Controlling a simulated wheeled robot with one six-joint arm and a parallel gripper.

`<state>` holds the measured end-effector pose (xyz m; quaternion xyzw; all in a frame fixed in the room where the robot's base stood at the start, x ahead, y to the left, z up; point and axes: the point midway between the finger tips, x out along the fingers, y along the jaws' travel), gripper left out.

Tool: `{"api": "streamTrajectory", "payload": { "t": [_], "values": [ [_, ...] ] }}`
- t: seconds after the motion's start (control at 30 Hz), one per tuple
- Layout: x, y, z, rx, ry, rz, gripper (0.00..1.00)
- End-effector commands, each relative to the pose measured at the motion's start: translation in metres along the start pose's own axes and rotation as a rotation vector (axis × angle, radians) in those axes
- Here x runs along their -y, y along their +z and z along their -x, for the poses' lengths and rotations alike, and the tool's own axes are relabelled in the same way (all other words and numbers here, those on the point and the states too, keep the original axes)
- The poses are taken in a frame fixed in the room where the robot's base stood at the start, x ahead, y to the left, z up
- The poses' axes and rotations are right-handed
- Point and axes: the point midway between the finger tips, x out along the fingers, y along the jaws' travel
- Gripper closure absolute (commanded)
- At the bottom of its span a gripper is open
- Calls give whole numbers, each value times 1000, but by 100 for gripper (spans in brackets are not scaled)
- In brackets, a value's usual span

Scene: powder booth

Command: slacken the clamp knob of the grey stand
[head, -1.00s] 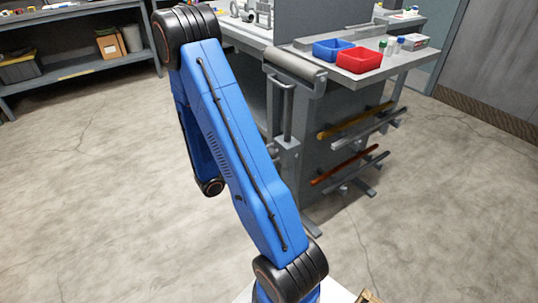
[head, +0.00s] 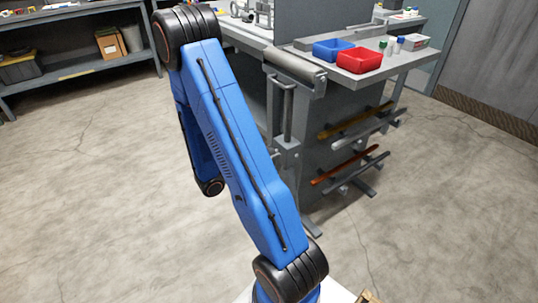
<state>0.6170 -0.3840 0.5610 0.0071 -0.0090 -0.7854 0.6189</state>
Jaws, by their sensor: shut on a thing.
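My blue arm rises from the bottom of the head view, bends at the top, and its forearm runs down behind the upper arm. My gripper is not visible; the upper arm covers the area past the wrist. Several small grey fixtures (head: 262,14) stand on the bench at the top, partly cut off by the frame edge. I cannot tell which of them is the grey stand, and no clamp knob can be made out.
A grey bench (head: 345,100) carries a blue bin (head: 332,49), a red bin (head: 359,60) and small bottles. A roller (head: 295,68) is on its near end. Bars (head: 355,122) stick out from its side. Shelving (head: 75,72) stands at the left. The floor (head: 100,200) is clear.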

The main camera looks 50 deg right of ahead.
Motion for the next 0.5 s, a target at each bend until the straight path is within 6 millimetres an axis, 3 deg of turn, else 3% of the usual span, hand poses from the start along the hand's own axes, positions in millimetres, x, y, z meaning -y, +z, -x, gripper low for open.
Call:
{"api": "streamTrajectory", "payload": {
  "t": [0.5],
  "values": [
    [0,-1,0,-1,1,488,86]
  ]
}}
